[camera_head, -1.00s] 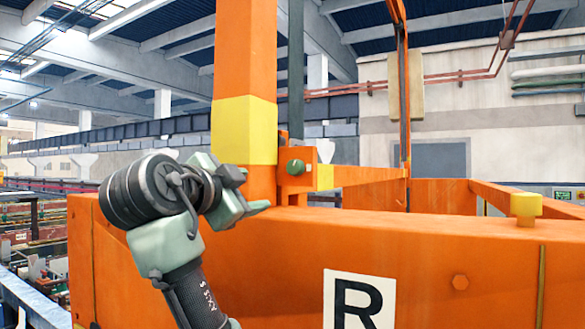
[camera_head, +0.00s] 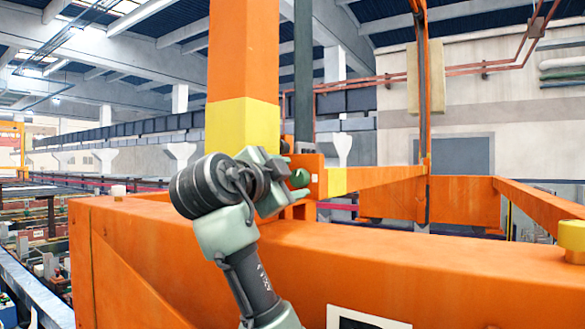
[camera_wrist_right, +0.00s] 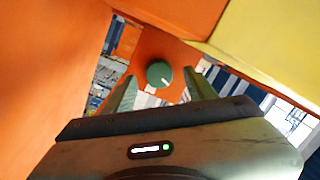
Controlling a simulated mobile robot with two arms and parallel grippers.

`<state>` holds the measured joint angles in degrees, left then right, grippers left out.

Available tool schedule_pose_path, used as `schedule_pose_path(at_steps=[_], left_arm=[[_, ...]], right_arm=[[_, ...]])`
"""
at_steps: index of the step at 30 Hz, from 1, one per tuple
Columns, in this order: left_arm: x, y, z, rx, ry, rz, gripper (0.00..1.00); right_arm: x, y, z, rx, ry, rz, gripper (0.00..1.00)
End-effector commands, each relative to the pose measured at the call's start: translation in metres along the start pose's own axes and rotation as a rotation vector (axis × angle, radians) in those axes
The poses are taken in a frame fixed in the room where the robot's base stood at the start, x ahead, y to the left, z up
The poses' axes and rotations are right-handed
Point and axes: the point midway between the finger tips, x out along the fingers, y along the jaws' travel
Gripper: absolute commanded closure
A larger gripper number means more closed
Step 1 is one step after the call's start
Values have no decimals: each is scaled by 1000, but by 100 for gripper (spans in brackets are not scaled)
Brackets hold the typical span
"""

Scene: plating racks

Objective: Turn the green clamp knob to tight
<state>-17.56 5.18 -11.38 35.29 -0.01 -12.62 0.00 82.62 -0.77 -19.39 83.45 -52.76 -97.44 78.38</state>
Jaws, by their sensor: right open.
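The green clamp knob (camera_head: 299,178) sits on an orange bracket beside the orange and yellow post. In the right wrist view the round knob (camera_wrist_right: 159,74) shows a pale pointer mark toward its lower right. My right gripper (camera_head: 287,180) reaches the knob from the left in the head view and partly covers the bracket. In the wrist view its two fingers (camera_wrist_right: 160,92) are open, one on each side of the knob's line, with the knob beyond or between the tips. I cannot tell whether they touch it. My left gripper is not in view.
The orange post with a yellow band (camera_head: 242,125) stands close behind my right wrist. A wide orange beam (camera_head: 420,260) runs below the arm. A yellow cap (camera_head: 572,238) sits on the beam at the far right.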

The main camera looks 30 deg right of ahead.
Motion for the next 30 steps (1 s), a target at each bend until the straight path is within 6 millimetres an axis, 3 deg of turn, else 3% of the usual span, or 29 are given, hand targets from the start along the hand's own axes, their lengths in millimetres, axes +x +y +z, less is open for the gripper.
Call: schedule_pose_path(at_steps=[11,18,30], left_arm=[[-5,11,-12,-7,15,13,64],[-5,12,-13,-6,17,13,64],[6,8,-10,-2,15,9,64]], right_arm=[[10,1,1,0,0,0,43],[10,1,0,0,0,0,100],[10,3,3,73,2,-8,100]])
